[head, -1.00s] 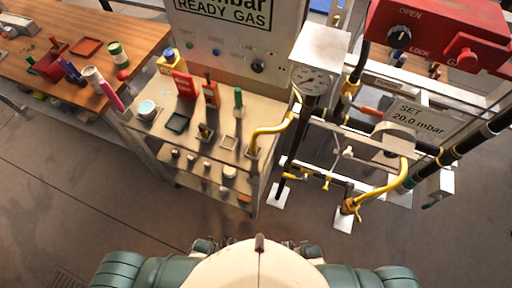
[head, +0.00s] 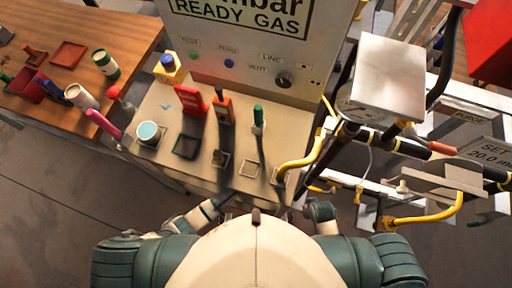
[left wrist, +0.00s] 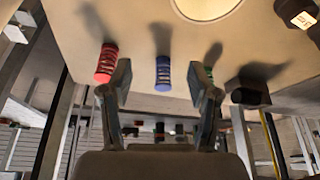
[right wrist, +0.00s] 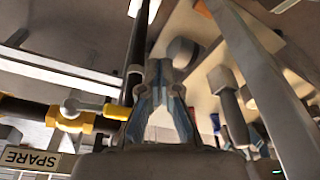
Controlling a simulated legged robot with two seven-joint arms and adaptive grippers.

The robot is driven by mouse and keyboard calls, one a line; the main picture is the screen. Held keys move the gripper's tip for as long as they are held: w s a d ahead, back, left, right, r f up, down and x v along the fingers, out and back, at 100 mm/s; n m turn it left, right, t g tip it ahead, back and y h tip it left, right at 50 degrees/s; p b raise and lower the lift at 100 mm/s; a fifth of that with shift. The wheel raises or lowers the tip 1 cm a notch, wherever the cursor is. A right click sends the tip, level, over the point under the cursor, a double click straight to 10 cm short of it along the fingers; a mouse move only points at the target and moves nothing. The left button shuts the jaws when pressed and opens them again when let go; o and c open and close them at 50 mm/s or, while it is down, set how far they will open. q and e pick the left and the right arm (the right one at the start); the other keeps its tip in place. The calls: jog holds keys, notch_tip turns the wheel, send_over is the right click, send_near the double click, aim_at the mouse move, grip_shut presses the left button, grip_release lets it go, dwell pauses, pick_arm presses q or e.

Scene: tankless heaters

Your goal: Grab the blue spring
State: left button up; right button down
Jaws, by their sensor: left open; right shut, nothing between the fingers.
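The blue spring (left wrist: 163,75) shows in the left wrist view, against a pale surface and between the fingers in the picture. My left gripper (left wrist: 158,68) is open, and its fingers do not appear to touch the spring. A red spring (left wrist: 106,63) stands to the left, beside the left finger. A green spring (left wrist: 208,73) is to the right, partly hidden by the right finger. My right gripper (right wrist: 158,68) is shut and empty beside pipework. I cannot make out the springs in the head view.
The trolley top (head: 228,181) carries a white cup (head: 149,133), a red block (head: 191,101) and several tools. A wooden table (head: 38,64) is at the left. Yellow and black pipes (head: 425,217) crowd the right. A dark knob (left wrist: 250,92) is right of the green spring.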

pick_arm(q)
jog(key=w+f+b, duration=0.1)
jog(key=w, duration=0.2)
jog(key=w+f+b, duration=0.1)
jog(key=w, duration=0.2)
jog(key=w+f+b, duration=0.1)
jog(key=w, duration=0.2)
jog(key=shift+w+a+f, duration=0.1)
jog(key=shift+w+f, duration=0.15)
jog(key=shift+f, duration=0.05)
jog(key=shift+w+a+f+b, duration=0.4)
jog(key=shift+a+f+b, duration=0.1)
jog(key=shift+f, duration=0.1)
jog(key=shift+a, duration=0.2)
jog(key=shift+c, duration=0.3)
pick_arm(e)
jog(key=w+a+r+t, duration=0.3)
jog(key=w+r, duration=0.2)
jog(key=r, duration=0.3)
jog(key=shift+a+t+y, duration=0.15)
jog(key=shift+t+y, duration=0.15)
